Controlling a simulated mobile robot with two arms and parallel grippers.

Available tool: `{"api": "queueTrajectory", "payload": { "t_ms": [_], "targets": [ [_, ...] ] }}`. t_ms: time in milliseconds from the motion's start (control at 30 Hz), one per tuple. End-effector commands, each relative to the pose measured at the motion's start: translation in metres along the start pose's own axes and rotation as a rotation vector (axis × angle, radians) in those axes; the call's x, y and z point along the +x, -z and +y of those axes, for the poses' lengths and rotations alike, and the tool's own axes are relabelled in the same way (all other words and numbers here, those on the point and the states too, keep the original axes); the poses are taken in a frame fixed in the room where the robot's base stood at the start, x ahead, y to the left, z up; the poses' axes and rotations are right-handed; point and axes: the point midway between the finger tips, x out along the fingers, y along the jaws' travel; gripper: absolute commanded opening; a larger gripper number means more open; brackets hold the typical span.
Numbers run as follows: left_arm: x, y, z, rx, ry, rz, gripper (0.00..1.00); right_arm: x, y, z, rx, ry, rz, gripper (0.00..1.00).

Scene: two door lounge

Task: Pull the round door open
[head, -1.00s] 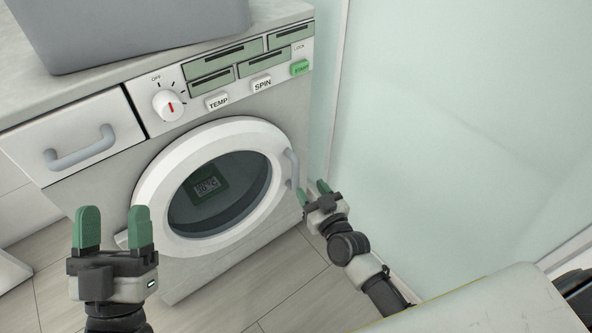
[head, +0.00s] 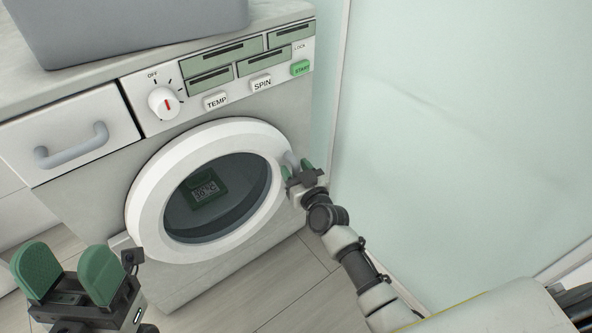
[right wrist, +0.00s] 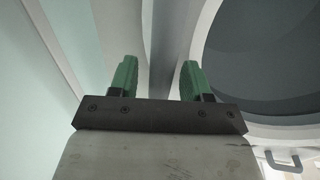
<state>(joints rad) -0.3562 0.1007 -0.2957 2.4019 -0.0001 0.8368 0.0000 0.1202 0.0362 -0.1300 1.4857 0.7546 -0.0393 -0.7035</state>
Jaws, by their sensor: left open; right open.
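The round door (head: 146,190) is a white ring with dark glass on the front of a washing machine, and it looks shut. Its grey handle (head: 289,160) is on the right rim, partly hidden by my right gripper. My right gripper (head: 298,166) is open at the handle. In the right wrist view, its green fingertips (right wrist: 157,78) stand apart, with a grey upright strip, seemingly the handle, between them; contact cannot be told. The door's ring (right wrist: 203,35) is at the right there. My left gripper (head: 68,272) is open and empty at the lower left, away from the door.
A drawer with a grey handle (head: 72,147) is left of the control panel, which has a dial (head: 163,103) and buttons. A grey bin (head: 135,30) stands on the counter. A pale green wall (head: 460,120) is close on the right. Floor (head: 290,290) shows below.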

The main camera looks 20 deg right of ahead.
Motion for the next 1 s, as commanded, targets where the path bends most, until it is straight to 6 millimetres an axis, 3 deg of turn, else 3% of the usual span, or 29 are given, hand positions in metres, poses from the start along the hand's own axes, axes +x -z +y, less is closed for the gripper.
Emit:
{"api": "queueTrajectory", "payload": {
  "t_ms": [33, 333, 667, 867, 1000],
  "targets": [
    [0.000, 0.000, 0.000, 0.000, 0.000, 0.000, 0.63, 0.000, 0.000, 0.000, 0.000, 0.000, 0.000, 0.43],
    [0.000, 0.000, 0.000, 0.000, 0.000, -0.002, 0.63, 0.000, 0.000, 0.000, 0.000, 0.000, 0.000, 0.00],
    [0.002, -0.003, 0.000, 0.001, 0.000, -0.026, 0.63, -0.003, 0.001, 0.000, 0.001, -0.004, 0.000, 0.00],
    [0.005, -0.026, -0.004, 0.014, 0.004, -0.207, 0.63, -0.014, 0.002, 0.002, 0.002, -0.025, -0.001, 0.00],
    [0.002, -0.052, -0.008, 0.025, 0.010, -0.422, 0.63, -0.028, 0.003, 0.004, 0.002, -0.052, -0.002, 0.00]
  ]
}}
